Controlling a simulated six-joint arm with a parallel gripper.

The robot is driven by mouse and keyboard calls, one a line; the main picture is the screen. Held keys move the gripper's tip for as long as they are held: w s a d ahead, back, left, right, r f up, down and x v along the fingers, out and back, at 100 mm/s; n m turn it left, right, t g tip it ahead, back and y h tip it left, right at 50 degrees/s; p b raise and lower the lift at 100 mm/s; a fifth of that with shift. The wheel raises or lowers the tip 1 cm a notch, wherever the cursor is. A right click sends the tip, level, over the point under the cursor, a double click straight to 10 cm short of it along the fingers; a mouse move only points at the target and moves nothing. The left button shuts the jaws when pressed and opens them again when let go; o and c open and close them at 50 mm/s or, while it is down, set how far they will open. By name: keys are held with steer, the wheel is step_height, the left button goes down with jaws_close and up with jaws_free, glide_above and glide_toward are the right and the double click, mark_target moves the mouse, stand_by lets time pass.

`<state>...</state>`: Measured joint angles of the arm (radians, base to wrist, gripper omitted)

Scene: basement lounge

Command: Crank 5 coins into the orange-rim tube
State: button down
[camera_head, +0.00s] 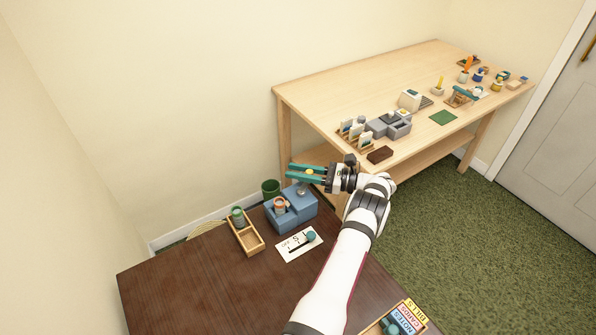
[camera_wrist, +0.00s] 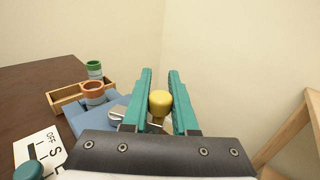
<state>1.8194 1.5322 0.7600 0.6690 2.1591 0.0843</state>
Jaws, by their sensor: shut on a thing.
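A blue coin machine (camera_head: 306,208) stands at the far edge of the dark table. The orange-rim tube (camera_head: 280,204) stands upright in its front; it also shows in the wrist view (camera_wrist: 93,92). My gripper (camera_head: 291,172) is above and behind the machine. In the wrist view my gripper (camera_wrist: 160,75) is shut on a yellow knob (camera_wrist: 160,102), with a teal finger on each side. A metal crank part (camera_wrist: 117,113) shows beside the left finger. Coins inside the tube cannot be made out.
A green-rim tube (camera_head: 237,214) stands in a wooden tray (camera_head: 248,243) left of the machine. A white card with a teal knob (camera_head: 311,236) lies in front. A green bin (camera_head: 270,188) is behind. A crowded light wooden table (camera_head: 345,82) stands at the back right.

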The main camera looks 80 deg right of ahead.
steer(key=c, duration=0.7)
jaws_free()
steer(key=s, duration=0.7)
steer(key=shift+s, duration=0.25)
steer(key=shift+a, duration=0.1)
